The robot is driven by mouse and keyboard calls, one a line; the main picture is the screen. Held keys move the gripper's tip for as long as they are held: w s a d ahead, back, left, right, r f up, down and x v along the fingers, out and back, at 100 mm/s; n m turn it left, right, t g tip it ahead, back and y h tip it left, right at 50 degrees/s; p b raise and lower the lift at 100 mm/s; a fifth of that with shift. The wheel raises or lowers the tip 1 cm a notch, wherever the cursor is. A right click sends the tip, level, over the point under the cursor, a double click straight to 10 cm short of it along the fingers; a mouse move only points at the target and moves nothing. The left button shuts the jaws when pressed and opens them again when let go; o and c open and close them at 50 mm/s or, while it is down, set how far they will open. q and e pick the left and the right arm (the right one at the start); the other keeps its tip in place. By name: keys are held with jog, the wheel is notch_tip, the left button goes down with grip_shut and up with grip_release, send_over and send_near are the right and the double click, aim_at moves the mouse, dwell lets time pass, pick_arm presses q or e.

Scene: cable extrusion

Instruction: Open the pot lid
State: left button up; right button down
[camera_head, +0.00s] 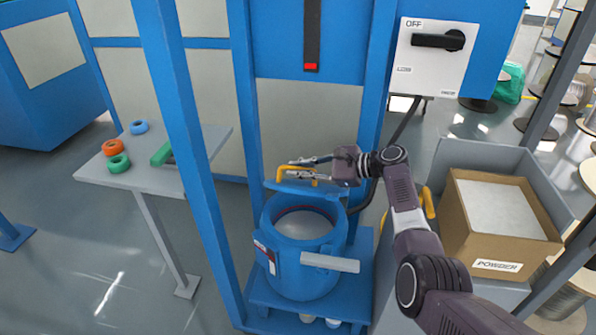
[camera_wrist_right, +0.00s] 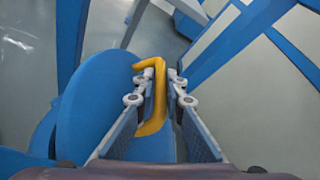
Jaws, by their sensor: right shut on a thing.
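The blue pot (camera_head: 290,268) stands upright on a blue platform inside the blue frame. Its mouth is uncovered and shows a pale grey inside. The blue lid (camera_head: 290,188) is raised at the pot's back edge, tilted up and seen nearly edge-on. Its yellow handle (camera_head: 283,176) is between the fingers of my right gripper (camera_head: 303,168), which is shut on it. The right wrist view shows the handle (camera_wrist_right: 151,118) between both fingers, with the round blue lid (camera_wrist_right: 95,105) behind. My left gripper is not in view.
A pale bar (camera_head: 330,262) sticks out from the pot's front. Blue posts flank the pot. A grey bin (camera_head: 450,158) with a powder box (camera_head: 497,245) stands to the right. A small grey table (camera_head: 150,178) with coloured rings is on the left. A switch box (camera_head: 434,58) hangs above.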

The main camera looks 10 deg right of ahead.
jog(key=shift+w+d+r, duration=0.1)
jog(key=shift+w, duration=0.05)
jog(key=c, duration=2)
grip_release()
jog(key=v, duration=1.2)
